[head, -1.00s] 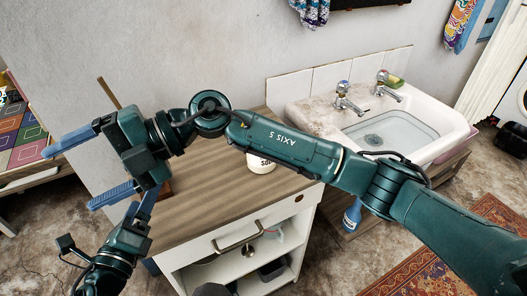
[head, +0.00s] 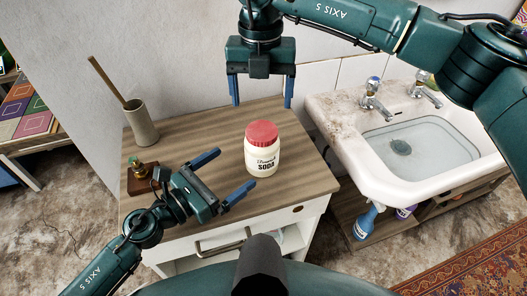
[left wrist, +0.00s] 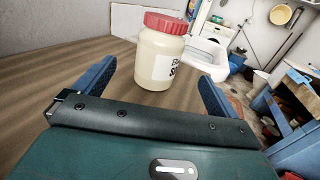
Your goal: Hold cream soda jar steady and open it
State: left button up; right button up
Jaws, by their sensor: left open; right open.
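The cream soda jar (head: 262,158) stands upright on the wooden counter, with its red lid (head: 262,133) on. It has a white label reading SODA. The jar also shows in the left wrist view (left wrist: 158,62), ahead of and between the open fingers. My left gripper (head: 236,173) is open and empty, to the left of the jar, its fingers pointing toward it and apart from it. My right gripper (head: 261,92) is open and empty, above and behind the jar in the picture, fingers pointing down.
A grey pot with a wooden stick (head: 144,128) and a small brown object with a dark top (head: 142,178) stand on the counter's left. A white sink (head: 410,150) adjoins on the right. Blue and purple bottles (head: 365,222) sit below it. The wooden counter (head: 190,140) is clear around the jar.

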aim_at(260, 149)
pick_arm(q)
jog(key=x, duration=1)
jog(key=shift+c, duration=0.6)
